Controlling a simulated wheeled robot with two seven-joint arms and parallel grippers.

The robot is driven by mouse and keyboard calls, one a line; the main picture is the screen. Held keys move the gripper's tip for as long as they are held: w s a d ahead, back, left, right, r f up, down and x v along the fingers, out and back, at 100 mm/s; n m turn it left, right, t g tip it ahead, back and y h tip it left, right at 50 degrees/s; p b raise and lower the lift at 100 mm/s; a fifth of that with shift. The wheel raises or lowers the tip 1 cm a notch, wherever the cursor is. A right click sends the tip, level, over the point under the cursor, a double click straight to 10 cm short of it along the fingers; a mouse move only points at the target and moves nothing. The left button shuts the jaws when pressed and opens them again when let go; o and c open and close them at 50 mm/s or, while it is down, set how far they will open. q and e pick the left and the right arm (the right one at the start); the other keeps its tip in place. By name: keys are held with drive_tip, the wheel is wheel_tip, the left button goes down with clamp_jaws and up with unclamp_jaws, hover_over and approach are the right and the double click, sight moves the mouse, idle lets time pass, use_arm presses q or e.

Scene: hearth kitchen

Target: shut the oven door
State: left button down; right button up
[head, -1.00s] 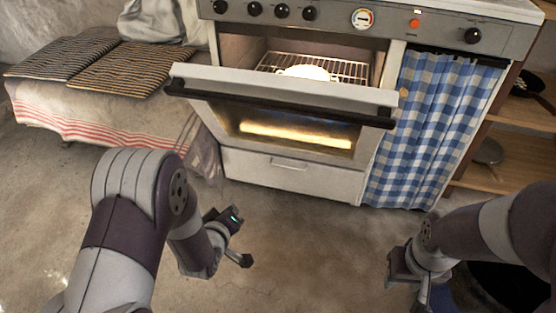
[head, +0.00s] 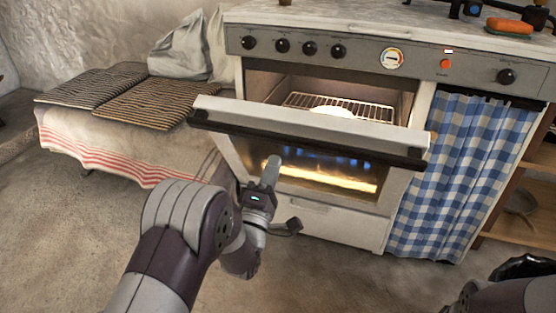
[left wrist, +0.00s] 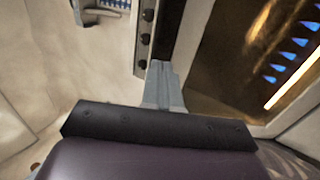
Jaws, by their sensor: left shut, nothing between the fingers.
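The oven door (head: 300,117) is partly open. It leans outward from the oven (head: 262,85), with a gap above its top edge. A dark handle bar (head: 330,144) runs along its upper front, and flames show through its window (head: 325,177). My left gripper (head: 271,163) is shut and empty, fingers pointing up, in front of the door's window and below the handle bar. The shut fingers also show in the left wrist view (left wrist: 161,72), beside the glowing glass. I cannot tell whether they touch the door. My right gripper is out of view; only part of that arm shows at the bottom right.
Inside the oven is a wire rack (head: 350,103) with a pale item on it. A blue checked curtain (head: 462,165) hangs right of the oven. A bench with striped mats (head: 150,103) stands on the left. The floor in front is clear.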

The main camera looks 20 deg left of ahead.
sight(282, 142)
use_arm(q)
drive_tip(key=shift+b+x, duration=0.65)
drive_tip(key=shift+x, duration=1.25)
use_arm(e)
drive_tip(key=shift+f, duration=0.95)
